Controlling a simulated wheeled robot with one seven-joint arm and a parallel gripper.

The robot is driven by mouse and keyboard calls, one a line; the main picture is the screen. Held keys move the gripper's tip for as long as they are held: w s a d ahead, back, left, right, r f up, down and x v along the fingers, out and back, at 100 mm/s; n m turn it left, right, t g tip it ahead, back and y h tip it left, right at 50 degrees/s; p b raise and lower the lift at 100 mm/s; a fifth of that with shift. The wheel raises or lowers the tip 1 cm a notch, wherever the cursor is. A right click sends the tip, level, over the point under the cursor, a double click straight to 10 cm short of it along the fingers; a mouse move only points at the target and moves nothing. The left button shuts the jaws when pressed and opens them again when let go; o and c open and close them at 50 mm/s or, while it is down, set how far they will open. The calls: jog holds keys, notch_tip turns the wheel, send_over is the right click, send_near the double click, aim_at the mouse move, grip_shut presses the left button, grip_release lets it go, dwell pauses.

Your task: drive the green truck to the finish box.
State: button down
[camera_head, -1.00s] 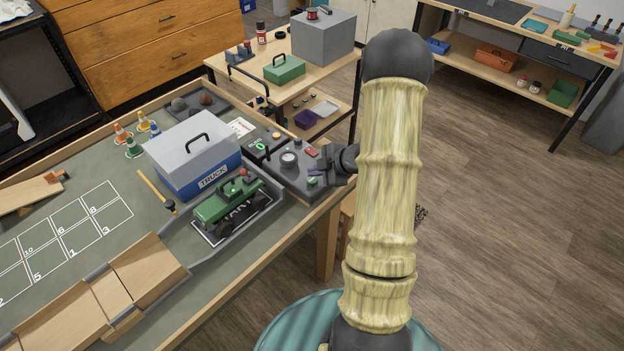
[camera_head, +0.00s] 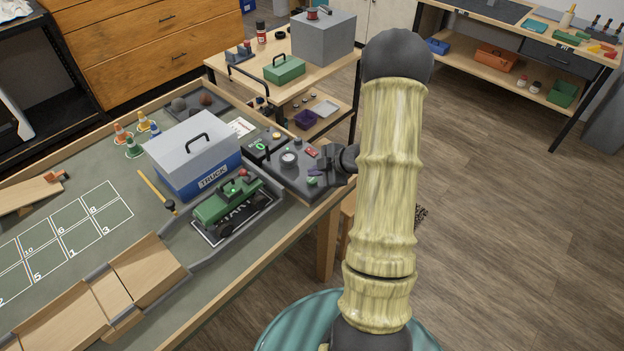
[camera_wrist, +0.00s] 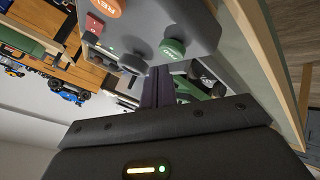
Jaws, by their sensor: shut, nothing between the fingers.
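The green truck (camera_head: 226,205) stands on the dark START mat (camera_head: 263,207), beside a blue-and-grey box labelled TRUCK (camera_head: 198,172). A dark control panel (camera_head: 281,177) sits at the table's right corner, with a knob and coloured buttons. In the wrist view the panel (camera_wrist: 200,22) shows an orange REV button (camera_wrist: 105,7), a green button (camera_wrist: 172,49), a dark knob (camera_wrist: 133,64) and a red switch (camera_wrist: 94,24). My gripper (camera_wrist: 158,82) is shut and empty, its fingers close to the green button and knob. I cannot tell whether it touches either. I cannot identify the finish box.
Wooden ramps (camera_head: 147,268) lie left of the truck, near a numbered grid (camera_head: 72,239). A wooden cart (camera_head: 252,72) with a green toolbox (camera_head: 284,69) stands behind the panel. The floor at right is open.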

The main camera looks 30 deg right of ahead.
jog(key=shift+f, duration=0.4)
